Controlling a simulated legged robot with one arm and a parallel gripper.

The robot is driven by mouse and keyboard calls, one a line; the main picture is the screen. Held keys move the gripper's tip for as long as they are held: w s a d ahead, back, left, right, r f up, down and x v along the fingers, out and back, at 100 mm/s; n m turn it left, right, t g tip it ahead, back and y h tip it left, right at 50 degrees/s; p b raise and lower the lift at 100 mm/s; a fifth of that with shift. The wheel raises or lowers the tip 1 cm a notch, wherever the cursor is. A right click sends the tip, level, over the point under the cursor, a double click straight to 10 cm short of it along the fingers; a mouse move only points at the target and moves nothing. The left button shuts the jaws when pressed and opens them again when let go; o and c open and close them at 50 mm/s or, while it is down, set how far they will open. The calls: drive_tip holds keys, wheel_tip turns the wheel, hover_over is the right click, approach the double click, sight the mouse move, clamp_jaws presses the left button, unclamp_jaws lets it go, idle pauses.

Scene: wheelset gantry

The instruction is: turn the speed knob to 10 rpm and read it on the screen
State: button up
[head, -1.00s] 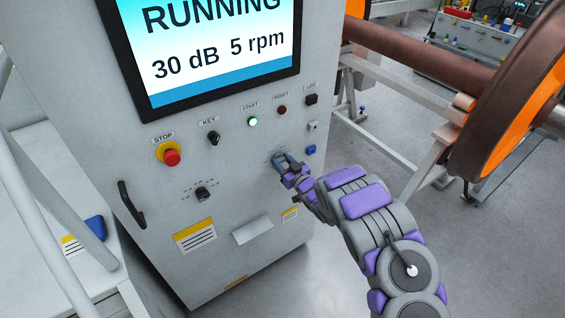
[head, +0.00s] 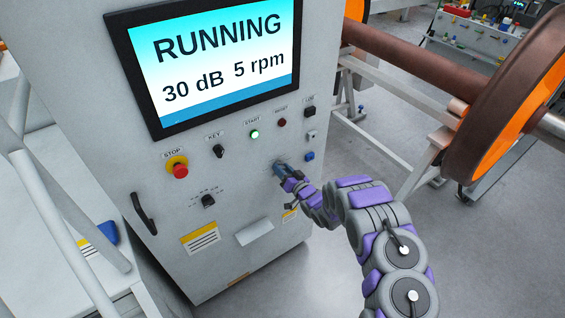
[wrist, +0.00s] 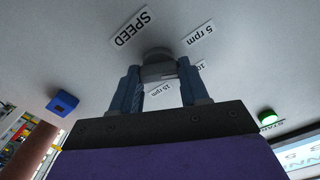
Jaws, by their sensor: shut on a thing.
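The screen (head: 222,62) on the grey cabinet reads RUNNING, 30 dB and 5 rpm. My gripper (head: 281,172) is at the cabinet front, right of the middle, and hides most of the speed knob in the head view. In the wrist view the dark speed knob (wrist: 157,66) sits between the two fingers of my gripper (wrist: 160,78), which are shut on it. Around it are the labels SPEED (wrist: 131,27), 5 rpm (wrist: 199,33), 15 rpm (wrist: 167,89) and a partly hidden one starting with 10 (wrist: 201,66).
A door handle (head: 144,213) juts out at left. A wheelset (head: 508,105) stands at right.

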drive_tip(key=m+p, duration=0.3)
drive_tip(key=shift+w+d+r+m, duration=0.1)
drive_tip(key=shift+m, duration=0.2)
drive_tip(key=shift+m+p, duration=0.75)
drive_tip(key=shift+m, duration=0.55)
drive_tip(key=shift+d, duration=0.1)
drive_tip(key=o, duration=1.1)
drive_tip(key=shift+w+f, duration=0.1)
drive_tip(key=shift+f, duration=0.1)
drive_tip(key=shift+c, duration=0.2)
drive_tip(key=v, duration=1.7)
drive_tip(key=shift+d, duration=0.2)
